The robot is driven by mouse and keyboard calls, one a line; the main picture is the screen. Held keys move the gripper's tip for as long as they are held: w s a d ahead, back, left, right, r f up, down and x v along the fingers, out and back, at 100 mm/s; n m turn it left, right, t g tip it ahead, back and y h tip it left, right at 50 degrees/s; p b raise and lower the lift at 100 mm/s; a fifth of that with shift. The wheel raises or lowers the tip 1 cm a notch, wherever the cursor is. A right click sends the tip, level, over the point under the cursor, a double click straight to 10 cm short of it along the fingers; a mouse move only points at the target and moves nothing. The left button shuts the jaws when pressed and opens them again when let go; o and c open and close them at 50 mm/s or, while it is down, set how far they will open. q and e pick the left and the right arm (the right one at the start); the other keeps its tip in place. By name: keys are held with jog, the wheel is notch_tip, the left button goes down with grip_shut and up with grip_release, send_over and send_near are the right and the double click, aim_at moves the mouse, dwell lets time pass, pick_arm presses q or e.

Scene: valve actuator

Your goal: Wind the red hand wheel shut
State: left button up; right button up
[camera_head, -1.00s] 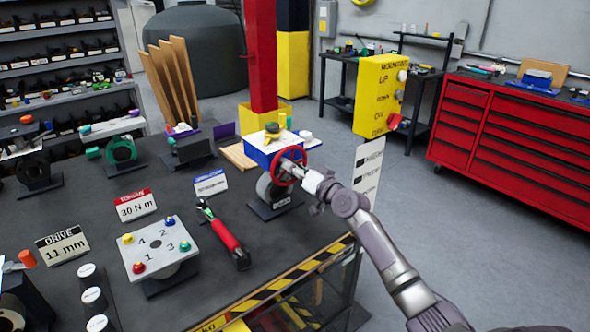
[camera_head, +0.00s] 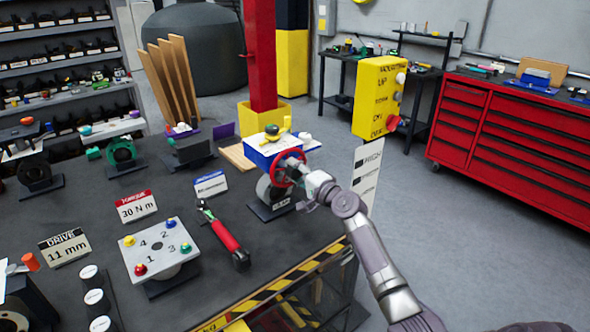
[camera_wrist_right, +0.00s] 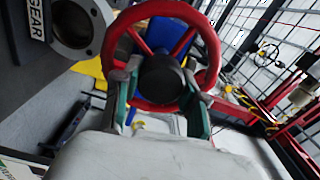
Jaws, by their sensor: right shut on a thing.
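The red hand wheel (camera_head: 279,172) is on the side of a blue and white actuator (camera_head: 266,150) at the right part of the bench. My right gripper (camera_head: 298,174) reaches it from the right and covers part of the wheel. In the right wrist view the red wheel (camera_wrist_right: 205,77) fills the upper middle, with red spokes and a dark hub. My left gripper is not in view.
A red-handled wrench (camera_head: 229,236) and a numbered bolt plate (camera_head: 158,248) lie on the dark bench to the left. A "30 N m" card (camera_head: 136,206) stands behind them. A yellow control box (camera_head: 380,97) is at the back right. Grey floor is clear on the right.

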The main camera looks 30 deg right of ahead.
jog(key=shift+m, duration=0.5)
jog(key=o, duration=1.2)
jog(key=shift+c, duration=0.2)
jog(key=s+d, duration=0.1)
jog(key=s, duration=1.1)
jog(key=shift+a+f, duration=0.1)
